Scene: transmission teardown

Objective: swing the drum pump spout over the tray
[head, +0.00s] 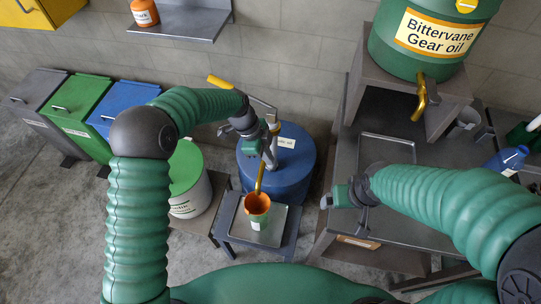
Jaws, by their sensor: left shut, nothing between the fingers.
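A blue drum (302,180) stands on the floor at the middle, with a hand pump on top. The pump's yellow handle (222,84) sticks out to the upper left. The golden spout (261,178) points toward the front, with its tip over or just behind an orange-rimmed green container (257,204). The container stands on the grey tray (283,238), in front of the drum. My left gripper (268,152) is shut and empty beside the pump, partly overlapping it; contact is unclear. My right gripper (330,200) is by the workbench's left edge; its fingers are too small to read.
The tray rests on a low stand (233,240). A green-lidded pail (190,185) stands left of the drum. A workbench (345,160) is at the right, with a green gear oil barrel (390,45) on a raised stand. Several bins line the left wall.

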